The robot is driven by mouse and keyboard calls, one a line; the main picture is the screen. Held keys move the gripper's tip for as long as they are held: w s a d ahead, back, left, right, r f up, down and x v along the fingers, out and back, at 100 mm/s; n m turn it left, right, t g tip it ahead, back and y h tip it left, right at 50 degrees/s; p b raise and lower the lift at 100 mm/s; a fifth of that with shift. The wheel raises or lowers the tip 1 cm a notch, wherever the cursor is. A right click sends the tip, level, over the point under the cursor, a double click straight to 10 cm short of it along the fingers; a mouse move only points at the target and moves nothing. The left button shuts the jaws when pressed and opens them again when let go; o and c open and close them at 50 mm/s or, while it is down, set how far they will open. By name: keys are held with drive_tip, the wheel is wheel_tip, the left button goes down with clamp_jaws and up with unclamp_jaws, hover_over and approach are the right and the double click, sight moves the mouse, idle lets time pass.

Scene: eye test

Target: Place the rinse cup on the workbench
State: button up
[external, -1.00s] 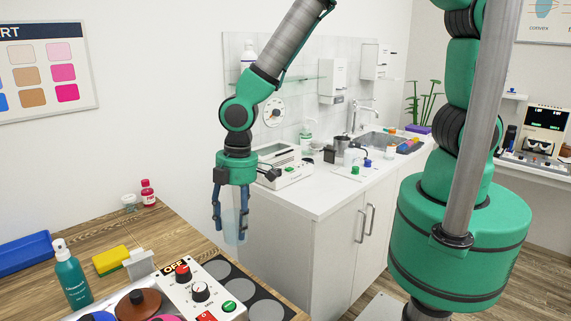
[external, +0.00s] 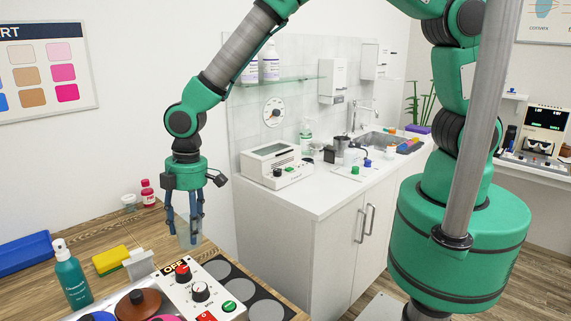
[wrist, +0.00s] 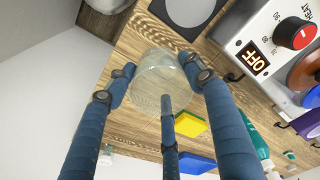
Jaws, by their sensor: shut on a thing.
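The rinse cup (external: 188,238) is a clear, faintly tinted cup. My gripper (external: 184,229) points down and is shut on it, with the blue fingers around its sides. In the wrist view the cup (wrist: 152,78) shows between the fingers, with wood behind it. The wooden workbench (external: 100,229) fills the lower left of the external view. The cup is at the bench's right edge in the picture; I cannot tell whether its base touches the wood.
On the bench are a control box (external: 205,292) with an OFF display, a yellow sponge (external: 110,261), a teal spray bottle (external: 71,278), a blue tray (external: 22,252) and a small red bottle (external: 147,192). Bare wood lies left of the cup. A white cabinet (external: 290,232) stands beyond a gap.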

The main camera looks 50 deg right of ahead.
drive_tip(key=shift+f, duration=1.75)
drive_tip(key=shift+f, duration=0.1)
drive_tip(key=o, duration=1)
drive_tip(key=shift+o, duration=0.2)
wheel_tip(320, 180, up, 12)
drive_tip(key=d, duration=0.1)
drive_tip(key=shift+s+d, duration=0.15)
drive_tip(key=shift+s, duration=0.05)
